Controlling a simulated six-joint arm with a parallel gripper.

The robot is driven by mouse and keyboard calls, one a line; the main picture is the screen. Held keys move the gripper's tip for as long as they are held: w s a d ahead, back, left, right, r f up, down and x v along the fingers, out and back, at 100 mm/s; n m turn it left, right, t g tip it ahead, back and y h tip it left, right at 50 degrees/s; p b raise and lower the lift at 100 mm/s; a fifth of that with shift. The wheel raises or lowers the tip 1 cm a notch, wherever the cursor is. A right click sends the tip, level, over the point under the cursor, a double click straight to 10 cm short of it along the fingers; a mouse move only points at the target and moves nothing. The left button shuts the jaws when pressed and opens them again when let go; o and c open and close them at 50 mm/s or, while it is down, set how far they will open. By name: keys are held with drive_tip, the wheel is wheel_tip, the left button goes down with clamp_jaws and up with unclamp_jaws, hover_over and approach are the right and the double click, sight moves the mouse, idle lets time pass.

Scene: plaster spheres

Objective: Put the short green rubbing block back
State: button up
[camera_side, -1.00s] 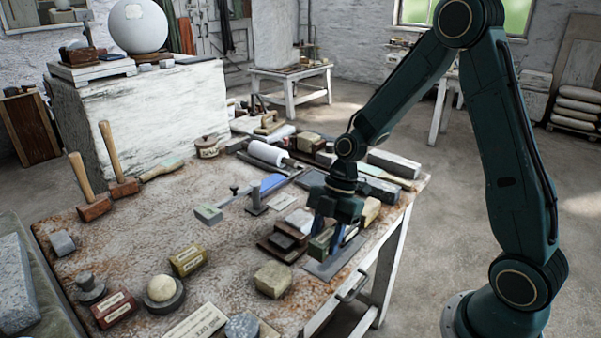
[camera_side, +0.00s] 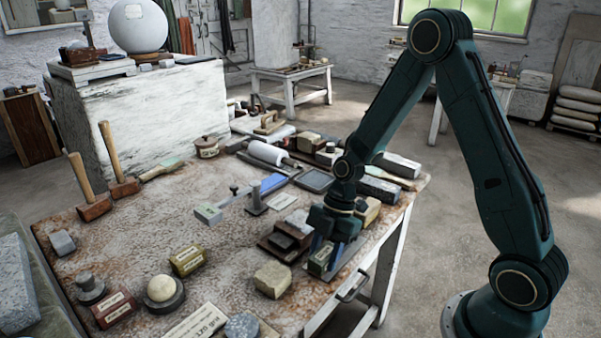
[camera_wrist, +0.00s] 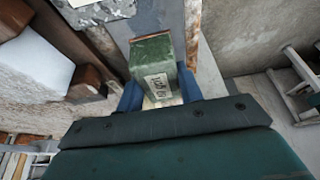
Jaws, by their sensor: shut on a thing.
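The short green rubbing block (camera_wrist: 152,62) is between the blue fingers of my gripper (camera_wrist: 158,95) in the wrist view, with a pale label on its face. In the side view the green block (camera_side: 320,259) shows low between the fingers of my gripper (camera_side: 322,258), near the table's right front edge. My gripper is shut on it. A flat grey slab (camera_side: 345,262) lies under and beside the gripper. I cannot tell whether the block touches the slab.
A yellowish block (camera_side: 367,211) and dark grey bars (camera_side: 378,190) lie behind. The table's right edge is close.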

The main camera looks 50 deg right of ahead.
drive_tip(key=shift+f, duration=0.1)
drive_tip(key=o, duration=1)
drive_tip(key=shift+o, duration=0.2)
drive_tip(key=v, duration=1.2)
drive_tip(key=s+a+r+m+t+h, duration=0.2)
drive_tip(key=s+r+m, duration=0.5)
drive_tip(key=s+m, duration=0.1)
drive_tip(key=s+a+r+m+t+h, duration=0.2)
drive_tip(key=s+r+m+t, duration=0.1)
drive_tip(key=s+r+m, duration=0.4)
drive_tip(key=shift+s+r+m+t, duration=0.2)
drive_tip(key=shift+s+m+t, duration=0.1)
drive_tip(key=shift+s+m, duration=1.1)
